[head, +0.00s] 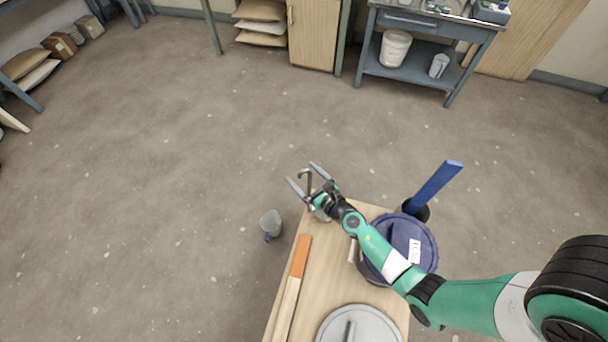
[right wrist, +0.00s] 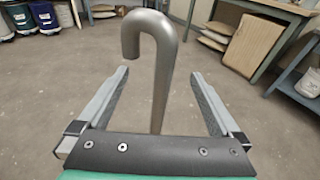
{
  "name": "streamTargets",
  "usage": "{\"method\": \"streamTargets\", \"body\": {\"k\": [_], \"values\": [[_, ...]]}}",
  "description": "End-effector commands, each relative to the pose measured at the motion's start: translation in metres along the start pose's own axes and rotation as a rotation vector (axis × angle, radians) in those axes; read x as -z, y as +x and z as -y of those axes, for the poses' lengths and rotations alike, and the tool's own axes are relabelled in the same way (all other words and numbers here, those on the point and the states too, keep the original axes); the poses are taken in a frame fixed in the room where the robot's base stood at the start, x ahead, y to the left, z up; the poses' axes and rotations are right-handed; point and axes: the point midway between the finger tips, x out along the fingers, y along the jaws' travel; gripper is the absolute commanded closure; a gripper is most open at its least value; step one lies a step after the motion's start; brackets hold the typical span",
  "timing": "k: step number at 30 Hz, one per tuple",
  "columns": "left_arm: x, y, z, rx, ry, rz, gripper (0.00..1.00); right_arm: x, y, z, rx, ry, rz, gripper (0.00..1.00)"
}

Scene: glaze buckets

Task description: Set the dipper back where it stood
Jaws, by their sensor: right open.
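The dipper's grey metal handle (right wrist: 161,62), with a hooked top, stands upright between the fingers of my right gripper (right wrist: 159,75) in the right wrist view. The open fingers are on either side of it, with clear gaps. In the head view my right gripper (head: 304,175) is over the far left corner of the wooden table. The dipper's hook (head: 306,174) shows between its fingers. Its lower part is mostly hidden by the gripper, so I cannot tell what it rests on. My left gripper is not in view.
On the wooden table (head: 322,270) are a bucket with a dark blue lid (head: 405,232), an orange-ended stick (head: 300,255) and a grey round lid (head: 350,320). A blue paddle (head: 438,184) stands in a dark pot. A grey cup (head: 269,221) is left of the table.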

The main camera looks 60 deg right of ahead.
Motion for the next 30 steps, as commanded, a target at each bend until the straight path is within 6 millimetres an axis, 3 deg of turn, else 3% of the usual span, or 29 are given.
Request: {"method": "streamTargets", "body": {"k": [23, 30], "values": [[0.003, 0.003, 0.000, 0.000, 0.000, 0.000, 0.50, 0.000, -0.007, 0.000, 0.000, 0.000, 0.000, 0.00], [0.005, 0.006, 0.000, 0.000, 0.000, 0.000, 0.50, 0.000, -0.021, 0.000, 0.000, 0.000, -0.002, 0.00]]}}
